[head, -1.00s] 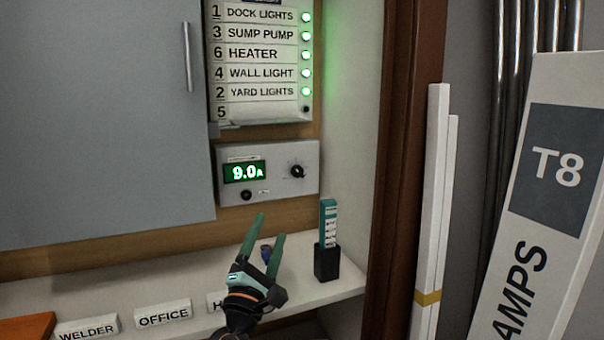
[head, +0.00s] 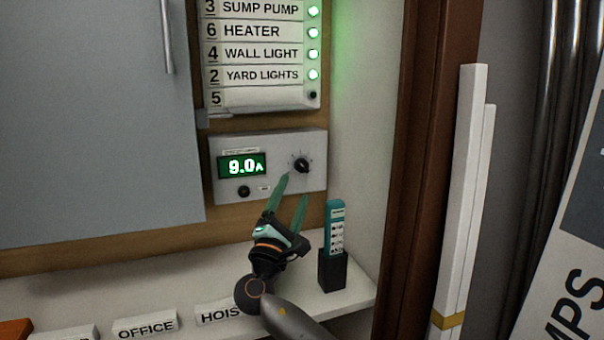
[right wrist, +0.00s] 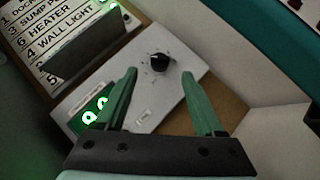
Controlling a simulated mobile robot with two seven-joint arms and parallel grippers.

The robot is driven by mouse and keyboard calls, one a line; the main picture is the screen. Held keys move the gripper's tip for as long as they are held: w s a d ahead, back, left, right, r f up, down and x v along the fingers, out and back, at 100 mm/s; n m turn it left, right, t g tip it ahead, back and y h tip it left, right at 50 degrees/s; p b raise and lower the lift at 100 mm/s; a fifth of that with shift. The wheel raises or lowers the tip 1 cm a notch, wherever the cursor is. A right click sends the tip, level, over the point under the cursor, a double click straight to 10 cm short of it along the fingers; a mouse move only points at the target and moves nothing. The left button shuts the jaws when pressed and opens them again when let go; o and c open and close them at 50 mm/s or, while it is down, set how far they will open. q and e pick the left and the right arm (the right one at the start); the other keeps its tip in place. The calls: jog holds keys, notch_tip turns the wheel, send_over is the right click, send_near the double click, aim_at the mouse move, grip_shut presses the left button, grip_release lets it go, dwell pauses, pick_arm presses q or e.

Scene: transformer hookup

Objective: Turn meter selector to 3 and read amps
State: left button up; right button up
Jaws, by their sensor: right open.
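The meter (head: 270,190) is a grey box on the wooden back panel, below the label board. Its green display (head: 242,165) reads 9.0 A. The black selector knob (head: 301,165) is on the right of its face; the number it points to is too small to read. My right gripper (head: 293,185) is open and empty, just below the knob. In the right wrist view the knob (right wrist: 159,62) shows beyond and between the two green fingers (right wrist: 157,82), apart from them. My left gripper is not in view.
A label board (head: 262,60) with several green lamps hangs above the meter. A black holder (head: 332,270) with a teal-topped strip stands on the shelf right of my gripper. Name tags (head: 145,328) lie along the shelf front. A grey door (head: 90,120) is at left.

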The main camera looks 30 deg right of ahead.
aim_at(303, 169)
jog(key=x, duration=0.7)
jog(key=shift+w+d+b, duration=0.15)
jog(key=shift+d+b, duration=0.05)
jog(key=shift+b, duration=0.15)
grip_shut()
